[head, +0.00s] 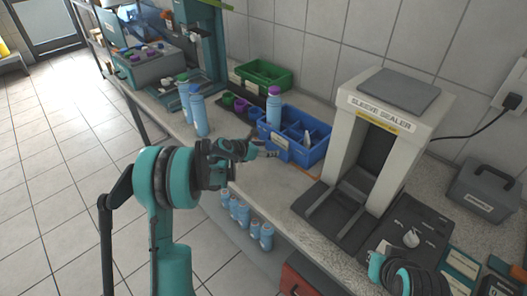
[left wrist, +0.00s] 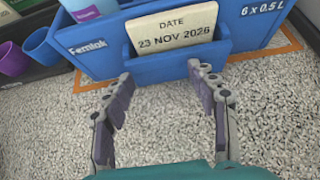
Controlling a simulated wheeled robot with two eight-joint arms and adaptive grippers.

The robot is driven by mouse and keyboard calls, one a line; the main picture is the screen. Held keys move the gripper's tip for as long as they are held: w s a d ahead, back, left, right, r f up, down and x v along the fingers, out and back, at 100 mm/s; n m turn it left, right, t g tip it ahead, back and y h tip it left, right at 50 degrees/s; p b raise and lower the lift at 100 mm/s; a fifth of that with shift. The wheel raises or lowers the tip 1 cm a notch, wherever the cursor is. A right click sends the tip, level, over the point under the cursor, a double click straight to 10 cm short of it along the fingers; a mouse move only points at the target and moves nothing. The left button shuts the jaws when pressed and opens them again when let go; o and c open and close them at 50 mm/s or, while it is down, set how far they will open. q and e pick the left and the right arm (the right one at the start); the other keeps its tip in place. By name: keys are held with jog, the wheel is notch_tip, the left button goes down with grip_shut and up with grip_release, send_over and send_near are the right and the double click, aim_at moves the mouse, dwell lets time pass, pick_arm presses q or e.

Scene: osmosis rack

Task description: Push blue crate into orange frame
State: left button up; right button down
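The blue crate (head: 313,156) stands on the counter beside the sleeve sealer. A blue bottle with a purple cap (head: 274,106) stands in it. In the left wrist view the crate's front wall (left wrist: 100,38) carries a date card (left wrist: 172,30).
The sleeve sealer (head: 364,115) stands right of the crate. Purple and blue cups (left wrist: 12,58) are left of it, and a green bin (head: 263,74) is behind. Speckled counter is clear in front of the crate.

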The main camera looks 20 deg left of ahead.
aim_at(275, 141)
pick_arm(q)
jog(key=shift+w+d, duration=0.35)
jog(key=shift+w, duration=0.25)
jog(key=shift+w+d, duration=0.3)
jog(key=shift+w, duration=0.25)
jog(key=shift+d, duration=0.1)
jog(key=shift+w+d, duration=0.5)
jog(key=shift+w, duration=0.4)
jog(key=shift+w+d, duration=0.5)
jog(key=shift+w, duration=0.35)
